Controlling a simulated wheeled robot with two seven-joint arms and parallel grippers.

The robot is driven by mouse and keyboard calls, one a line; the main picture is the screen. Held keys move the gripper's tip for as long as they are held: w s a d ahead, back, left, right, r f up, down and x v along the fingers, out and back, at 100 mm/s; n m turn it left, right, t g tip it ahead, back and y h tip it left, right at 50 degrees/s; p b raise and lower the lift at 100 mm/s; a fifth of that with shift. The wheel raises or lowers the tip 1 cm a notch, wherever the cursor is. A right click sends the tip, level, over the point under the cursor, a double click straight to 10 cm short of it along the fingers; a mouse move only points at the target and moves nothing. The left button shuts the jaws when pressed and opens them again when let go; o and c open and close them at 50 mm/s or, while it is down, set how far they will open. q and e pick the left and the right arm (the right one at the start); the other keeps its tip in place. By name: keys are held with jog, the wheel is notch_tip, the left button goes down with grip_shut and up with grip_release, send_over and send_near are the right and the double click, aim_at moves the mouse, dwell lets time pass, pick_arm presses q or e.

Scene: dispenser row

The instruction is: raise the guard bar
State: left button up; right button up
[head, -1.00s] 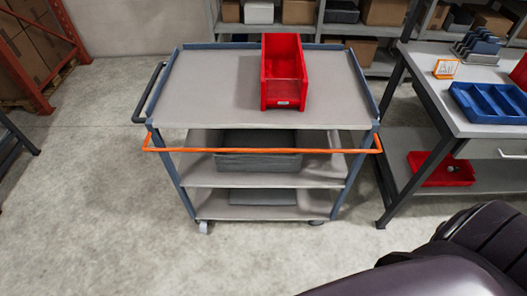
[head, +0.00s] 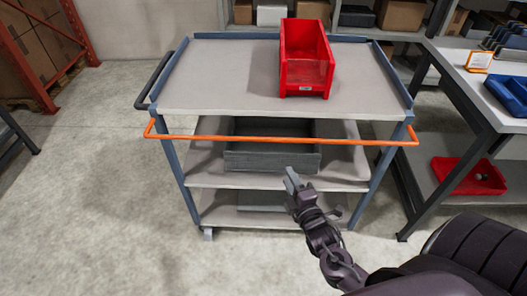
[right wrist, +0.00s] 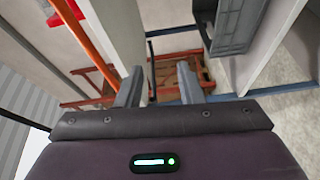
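The orange guard bar (head: 270,139) runs across the front of a grey cart (head: 215,75), a little below its top shelf. In the right wrist view the bar (right wrist: 88,38) crosses the upper left, outside the space between the fingers. My right gripper (head: 292,180) is in front of the cart, lower than the bar in the picture and apart from it. In the right wrist view its two fingers (right wrist: 160,84) stand apart with nothing between them. My left gripper is not in view.
A red bin (head: 306,60) stands on the cart's top shelf. A dark grey crate (head: 270,160) sits on the middle shelf behind the bar. A workbench (head: 455,75) with a red tray (head: 468,177) below stands at the right. The floor (head: 90,200) at the left is clear.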

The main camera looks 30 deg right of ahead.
jog(key=n+t, duration=0.2)
send_near(276, 140)
jog(key=x, duration=0.9)
jog(key=shift+w+d+f, duration=0.15)
jog(key=shift+w, duration=0.5)
jog(key=shift+c, duration=0.3)
grip_shut()
